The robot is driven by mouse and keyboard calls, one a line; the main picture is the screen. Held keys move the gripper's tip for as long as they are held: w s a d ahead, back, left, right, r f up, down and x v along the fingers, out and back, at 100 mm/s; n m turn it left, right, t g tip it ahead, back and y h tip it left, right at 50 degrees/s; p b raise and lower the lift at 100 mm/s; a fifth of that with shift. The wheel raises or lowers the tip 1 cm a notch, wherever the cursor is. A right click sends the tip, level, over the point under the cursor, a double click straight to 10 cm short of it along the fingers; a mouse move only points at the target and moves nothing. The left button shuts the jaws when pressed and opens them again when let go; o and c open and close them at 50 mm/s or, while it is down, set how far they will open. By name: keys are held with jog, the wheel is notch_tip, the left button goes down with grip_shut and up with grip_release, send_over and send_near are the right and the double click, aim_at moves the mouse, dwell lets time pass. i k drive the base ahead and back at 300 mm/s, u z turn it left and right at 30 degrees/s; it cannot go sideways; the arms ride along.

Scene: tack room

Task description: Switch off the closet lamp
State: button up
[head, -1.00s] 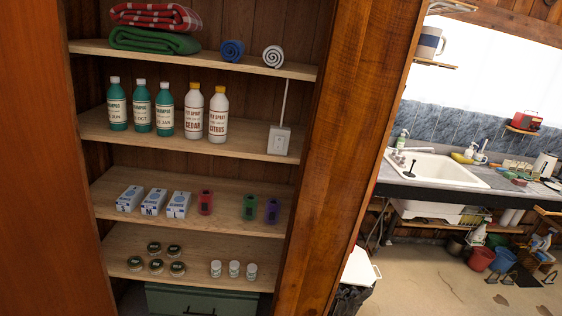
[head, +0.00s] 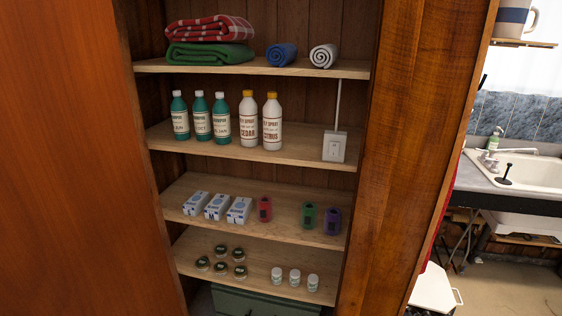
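A white switch box (head: 335,146) with a rocker on its front is at the right end of the second shelf from the top (head: 305,150), inside the open closet. A pale cable (head: 338,103) runs up from it along the right side. The closet lamp itself does not show; the shelves look evenly lit. My gripper is not in view.
Green and white bottles (head: 221,118) stand left of the switch box, with a gap between. Rolled towels (head: 323,56) lie on the shelf above. Boxes and coloured items (head: 309,216) are below. A wooden side panel (head: 425,140) borders the closet at right; a sink (head: 530,172) stands beyond.

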aim_at(334, 148)
jog(key=z, duration=0.1)
jog(key=i, duration=1)
jog(key=u, duration=0.1)
